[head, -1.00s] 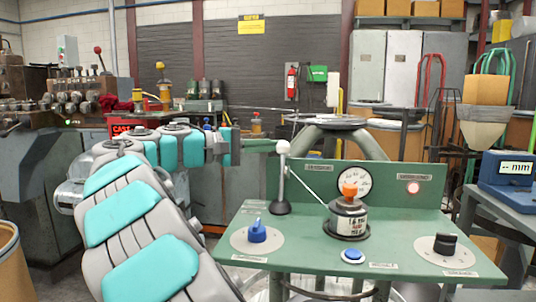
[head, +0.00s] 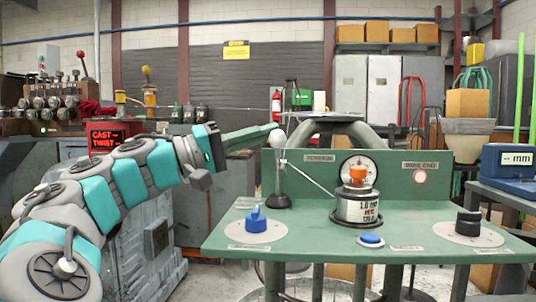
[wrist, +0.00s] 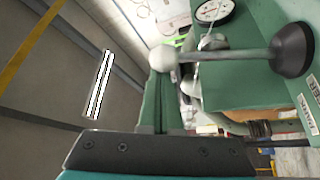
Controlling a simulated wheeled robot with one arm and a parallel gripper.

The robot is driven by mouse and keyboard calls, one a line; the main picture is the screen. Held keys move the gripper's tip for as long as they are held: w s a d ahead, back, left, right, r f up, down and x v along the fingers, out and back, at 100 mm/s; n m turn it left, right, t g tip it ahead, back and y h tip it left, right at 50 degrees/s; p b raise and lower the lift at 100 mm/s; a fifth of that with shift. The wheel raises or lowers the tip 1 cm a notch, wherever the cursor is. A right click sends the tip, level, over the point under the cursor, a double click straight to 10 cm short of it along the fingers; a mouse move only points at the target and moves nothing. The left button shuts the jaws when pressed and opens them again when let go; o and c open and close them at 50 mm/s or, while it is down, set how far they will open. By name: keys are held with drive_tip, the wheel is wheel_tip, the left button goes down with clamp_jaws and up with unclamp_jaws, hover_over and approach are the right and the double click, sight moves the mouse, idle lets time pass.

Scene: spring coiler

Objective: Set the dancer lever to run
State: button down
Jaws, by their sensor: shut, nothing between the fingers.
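The dancer lever (head: 277,172) has a white ball knob, a grey rod and a round black base on the left of the green console. It stands about upright in the head view and also shows in the wrist view (wrist: 222,53), knob beside my fingertips. My gripper (head: 272,131) reaches in from the left with its green fingers shut and empty. Its tips (wrist: 162,75) are at the knob; whether they touch it I cannot tell. A thin rod runs from the lever down to the silver canister (head: 357,208). The label behind the lever is too small to read surely.
A blue meter (head: 508,165) stands at right. Space above the console is open.

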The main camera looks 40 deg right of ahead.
drive_tip(key=shift+s+a+f+m+g+h+b, duration=0.15)
drive_tip(key=shift+s+a+m+g+b, duration=0.15)
drive_tip(key=shift+a+m+b, duration=0.2)
drive_tip(key=shift+s+a+f+m+g+h+b, duration=0.2)
drive_tip(key=shift+s+a+m+b, duration=0.15)
drive_tip(key=shift+m, duration=0.25)
drive_tip(key=shift+r, duration=0.15)
